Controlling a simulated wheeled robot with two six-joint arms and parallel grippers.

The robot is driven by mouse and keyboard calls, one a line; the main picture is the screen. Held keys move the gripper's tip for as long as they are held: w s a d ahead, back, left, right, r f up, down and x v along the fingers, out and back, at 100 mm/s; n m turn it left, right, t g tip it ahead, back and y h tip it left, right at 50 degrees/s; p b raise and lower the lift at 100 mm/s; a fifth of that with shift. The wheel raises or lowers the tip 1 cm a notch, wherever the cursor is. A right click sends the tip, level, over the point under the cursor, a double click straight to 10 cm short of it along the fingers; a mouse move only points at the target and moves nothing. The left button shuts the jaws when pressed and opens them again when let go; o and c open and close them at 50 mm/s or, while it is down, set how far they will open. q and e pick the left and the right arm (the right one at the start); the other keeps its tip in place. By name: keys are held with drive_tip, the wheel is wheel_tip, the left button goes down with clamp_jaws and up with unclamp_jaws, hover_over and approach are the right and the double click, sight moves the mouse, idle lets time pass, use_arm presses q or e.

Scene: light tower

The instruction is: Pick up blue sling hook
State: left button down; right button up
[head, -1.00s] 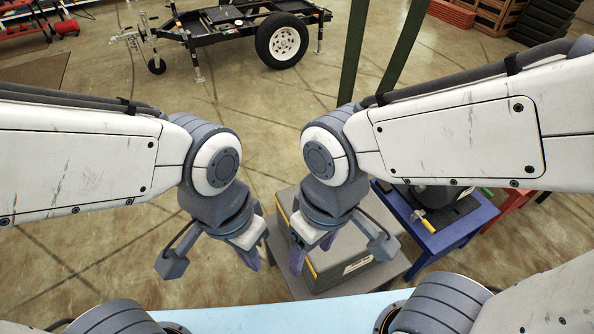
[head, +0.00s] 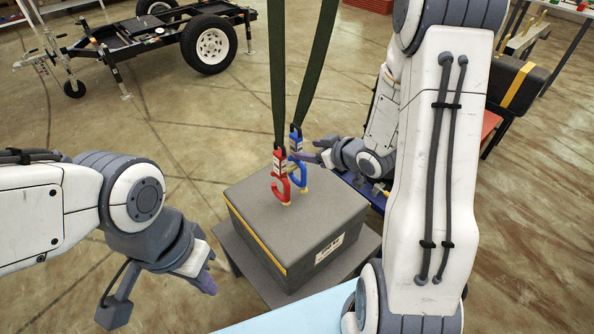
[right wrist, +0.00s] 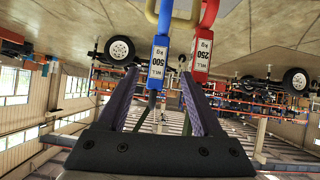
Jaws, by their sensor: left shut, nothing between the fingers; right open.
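The blue sling hook (head: 297,146) hangs from a dark green strap above a grey case, just behind the red hook (head: 280,180). In the right wrist view, the picture is upside down and the blue hook (right wrist: 158,58) bears a "WLL 500 kg" label. My right gripper (head: 311,150) is open close to the right of the blue hook. In its wrist view, the hook's label and strap end line up between the spread fingers (right wrist: 161,78); I cannot tell whether they touch. My left gripper (head: 208,283) is shut and empty, left of the case.
The red hook (right wrist: 203,55), labelled 250 kg, hangs beside the blue one. The grey case (head: 265,220) stands on a grey stand below the hooks. A trailer (head: 150,35) stands at the back left.

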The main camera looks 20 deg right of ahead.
sight(291, 140)
drive_tip(key=shift+t+y, duration=0.7)
drive_tip(key=shift+t, duration=0.1)
drive_tip(key=x, duration=0.2)
drive_tip(key=d+x, duration=0.1)
drive_tip(key=x, duration=0.1)
drive_tip(key=shift+w+a, duration=0.1)
drive_tip(key=shift+w, duration=0.15)
drive_tip(key=x, duration=0.1)
drive_tip(key=p+x, duration=0.1)
drive_tip(key=x, duration=0.2)
drive_tip(key=shift+w+a+r+p, duration=0.25)
drive_tip(key=shift+a+p, duration=0.05)
drive_tip(key=shift+w+a+f, duration=0.1)
drive_tip(key=shift+w+f, duration=0.1)
drive_tip(key=shift+w, duration=0.15)
clamp_jaws()
drive_tip(key=shift+r, duration=0.15)
